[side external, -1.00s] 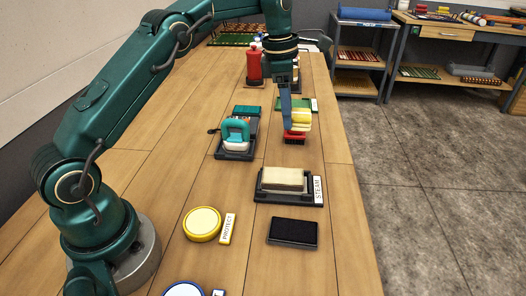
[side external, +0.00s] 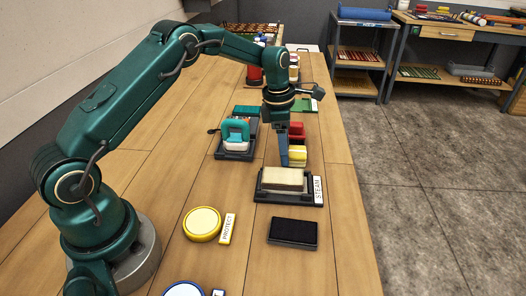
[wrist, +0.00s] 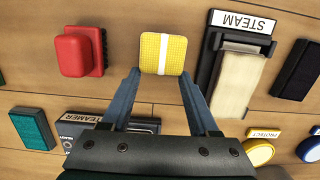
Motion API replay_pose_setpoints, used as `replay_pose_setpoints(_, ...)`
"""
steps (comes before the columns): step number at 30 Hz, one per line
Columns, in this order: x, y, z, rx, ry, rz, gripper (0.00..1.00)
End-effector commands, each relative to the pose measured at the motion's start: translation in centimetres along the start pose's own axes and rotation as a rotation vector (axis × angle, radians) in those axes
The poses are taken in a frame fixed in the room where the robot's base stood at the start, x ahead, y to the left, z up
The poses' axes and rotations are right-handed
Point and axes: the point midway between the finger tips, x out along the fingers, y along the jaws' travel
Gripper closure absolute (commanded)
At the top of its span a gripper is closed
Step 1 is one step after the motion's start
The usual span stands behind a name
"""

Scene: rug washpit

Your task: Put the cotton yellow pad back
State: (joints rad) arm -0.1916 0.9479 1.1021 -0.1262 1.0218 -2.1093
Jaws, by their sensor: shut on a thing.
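The yellow pad (side external: 298,154) has a white band across it, seen clearly in the wrist view (wrist: 163,54). My gripper (side external: 290,163) is shut on it, with the pad between the fingertips in the wrist view (wrist: 161,75). In the side view the pad is just behind the STEAM holder (side external: 265,190), a dark tray with a cream block (side external: 284,179) on it. Whether the pad touches the table is unclear. The red brush (side external: 296,129) stands behind the pad; in the wrist view it is to the left (wrist: 75,52).
The teal steamer (side external: 236,133) on its dark base stands to the left. In front are a dark flat block (side external: 293,232) and a yellow round tin (side external: 202,224) beside a PROTECT label (side external: 228,228). Bare wood (side external: 340,235) lies along the right edge.

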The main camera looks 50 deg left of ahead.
Motion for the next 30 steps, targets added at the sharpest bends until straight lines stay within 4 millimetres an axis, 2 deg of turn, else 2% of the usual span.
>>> replay_pose_setpoints(7,0.3,0.0,-0.1,0.0,0.0,0.0,1.0)
replay_pose_setpoints(8,0.3,0.0,0.0,0.0,0.0,0.0,0.28)
replay_pose_setpoints(9,0.3,0.0,0.0,0.0,0.0,0.001,0.12)
replay_pose_setpoints(10,0.3,0.0,0.0,0.0,0.0,0.0,0.09)
replay_pose_setpoints(22,-0.4,0.1,0.1,0.0,-0.001,0.003,0.09)
replay_pose_setpoints(26,-2.3,0.1,0.1,0.0,-0.003,0.005,0.09)
replay_pose_setpoints(30,-5.4,0.2,0.1,0.0,-0.004,0.007,0.09)
